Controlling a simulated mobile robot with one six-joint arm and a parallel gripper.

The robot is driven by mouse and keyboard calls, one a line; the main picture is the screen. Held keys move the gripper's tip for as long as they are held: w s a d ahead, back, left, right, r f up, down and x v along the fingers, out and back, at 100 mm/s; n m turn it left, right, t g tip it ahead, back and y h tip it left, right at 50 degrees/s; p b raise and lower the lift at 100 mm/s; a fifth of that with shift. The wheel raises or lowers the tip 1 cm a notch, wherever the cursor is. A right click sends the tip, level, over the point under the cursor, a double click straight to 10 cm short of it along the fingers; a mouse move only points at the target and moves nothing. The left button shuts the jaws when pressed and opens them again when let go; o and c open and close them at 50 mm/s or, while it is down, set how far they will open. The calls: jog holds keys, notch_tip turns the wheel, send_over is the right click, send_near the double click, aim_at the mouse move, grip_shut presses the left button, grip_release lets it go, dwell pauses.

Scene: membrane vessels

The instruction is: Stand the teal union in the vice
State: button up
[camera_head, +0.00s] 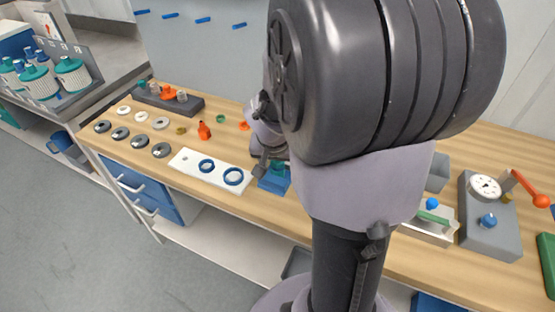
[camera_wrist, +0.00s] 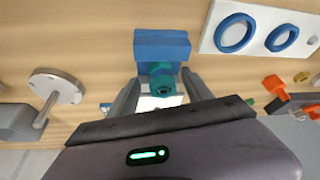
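The teal union (camera_wrist: 163,84) is between the two fingers of my gripper (camera_wrist: 162,80) in the wrist view, with its round opening facing the camera. The blue vice (camera_wrist: 162,46) is directly beyond it. In the head view the teal union (camera_head: 278,167) appears upright at the blue vice (camera_head: 274,184), near the bench's front edge. I cannot tell whether it is seated in the jaws or just above them. The fingers lie close along both sides of the union; whether they press on it is unclear. My arm hides much of my gripper in the head view.
A white plate (camera_head: 184,160) with two blue rings is left of the vice. An orange fitting (camera_head: 204,131), several grey discs and a dark rack (camera_head: 168,100) are farther left. A grey dial fixture (camera_head: 489,222) with a red-knobbed lever and a pale tray (camera_head: 428,236) are to the right.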

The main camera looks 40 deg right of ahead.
jog(key=p+v, duration=0.6)
jog(key=v, duration=1)
jog(key=shift+w, duration=0.2)
jog(key=shift+a, duration=0.15)
